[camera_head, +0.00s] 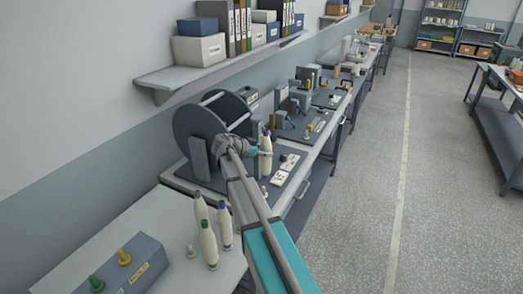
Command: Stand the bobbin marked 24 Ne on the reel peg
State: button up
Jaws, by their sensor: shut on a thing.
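My gripper (258,152) is shut on a white, tapered bobbin (266,165) with a dark purple tip. The bobbin is upright at the right side of the large dark reel (188,118), over the dark base plate. I cannot tell whether its foot touches anything, and I cannot make out a reel peg under it. The count marks on the bobbins are too small to read.
A grey box (147,262) with yellow and green knobs stands on the near table (150,217). A wall shelf (185,75) with binders and boxes hangs above the reel. More equipment lines the bench behind. The floor at right is clear.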

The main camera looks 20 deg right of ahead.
aim_at(261, 161)
jog(key=shift+w+a, duration=0.15)
jog(key=shift+a, duration=0.2)
jog(key=shift+f, duration=0.2)
jog(key=shift+f+b, duration=1.85)
jog(key=shift+b, duration=0.15)
jog(key=shift+f+b, duration=1.1)
jog(key=shift+b, duration=0.05)
jog(key=shift+s+a+f+b, duration=0.1)
jog(key=shift+s+f+b, duration=0.15)
jog(key=shift+s+b, duration=0.4)
jog(key=shift+w+r+p, duration=0.2)
jog(key=shift+w+p, duration=0.05)
jog(key=shift+p, duration=0.2)
jog(key=shift+w+r+p, duration=0.25)
jog(key=shift+w+p, duration=0.1)
jog(key=shift+p, duration=0.1)
jog(key=shift+r+p, duration=0.4)
jog(key=shift+s, duration=0.1)
dwell(0.8)
